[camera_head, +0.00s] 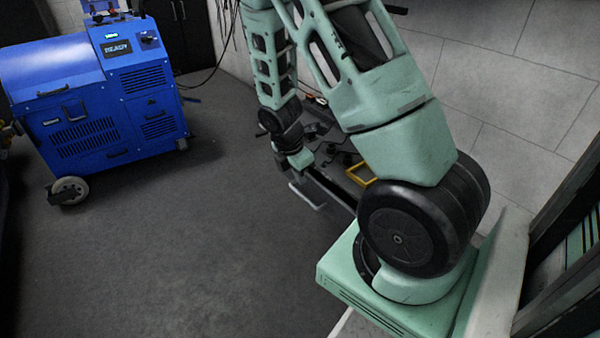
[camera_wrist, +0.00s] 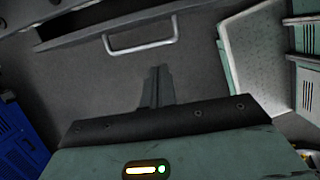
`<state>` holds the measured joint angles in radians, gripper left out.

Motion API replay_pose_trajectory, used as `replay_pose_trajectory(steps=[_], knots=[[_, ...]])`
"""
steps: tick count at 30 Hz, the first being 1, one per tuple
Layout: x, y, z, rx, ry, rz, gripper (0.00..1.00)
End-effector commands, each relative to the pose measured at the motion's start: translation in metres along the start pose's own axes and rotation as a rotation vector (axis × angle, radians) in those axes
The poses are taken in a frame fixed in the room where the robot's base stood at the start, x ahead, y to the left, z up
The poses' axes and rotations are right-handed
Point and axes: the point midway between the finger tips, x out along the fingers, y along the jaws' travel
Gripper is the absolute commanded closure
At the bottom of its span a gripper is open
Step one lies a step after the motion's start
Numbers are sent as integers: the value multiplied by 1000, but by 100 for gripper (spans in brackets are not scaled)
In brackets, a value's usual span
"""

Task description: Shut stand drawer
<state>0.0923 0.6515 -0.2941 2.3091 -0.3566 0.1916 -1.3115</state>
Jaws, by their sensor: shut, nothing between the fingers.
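The stand drawer (camera_head: 334,193) is dark and stands out from under the stand beside my arm, partly hidden by it. Its pale bar handle (camera_head: 307,195) faces the open floor. In the wrist view the drawer's top edge (camera_wrist: 75,38) crosses the upper part of the picture, with a dark gap behind it, so the drawer is open. The silver handle (camera_wrist: 141,50) shows below that edge. My gripper (camera_wrist: 158,72) is shut and empty, its fingertips just short of the handle in the picture. In the head view my gripper (camera_head: 303,172) hangs near the drawer front; contact cannot be told.
A blue wheeled machine (camera_head: 100,100) with a lit display stands at the left. A yellow-framed tray (camera_head: 362,173) and dark tools lie on the stand behind the drawer. Cables hang by the back wall. The grey floor (camera_head: 190,230) in front of the drawer is clear.

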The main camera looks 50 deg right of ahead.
Motion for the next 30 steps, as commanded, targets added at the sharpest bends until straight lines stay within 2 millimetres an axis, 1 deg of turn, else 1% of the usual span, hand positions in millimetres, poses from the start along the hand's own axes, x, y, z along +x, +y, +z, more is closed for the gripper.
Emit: replay_pose_trajectory(steps=[1, 9, 12, 15, 18, 30], knots=[[17, -1, -1, 1, -1, -3, 100], [71, -1, -1, -1, -1, -3, 100], [70, 0, 19, 7, -1, 1, 100], [72, 1, 29, 5, -1, 1, 100], [73, 1, 36, 2, -1, 2, 100], [72, 0, 39, 0, -1, 1, 100]])
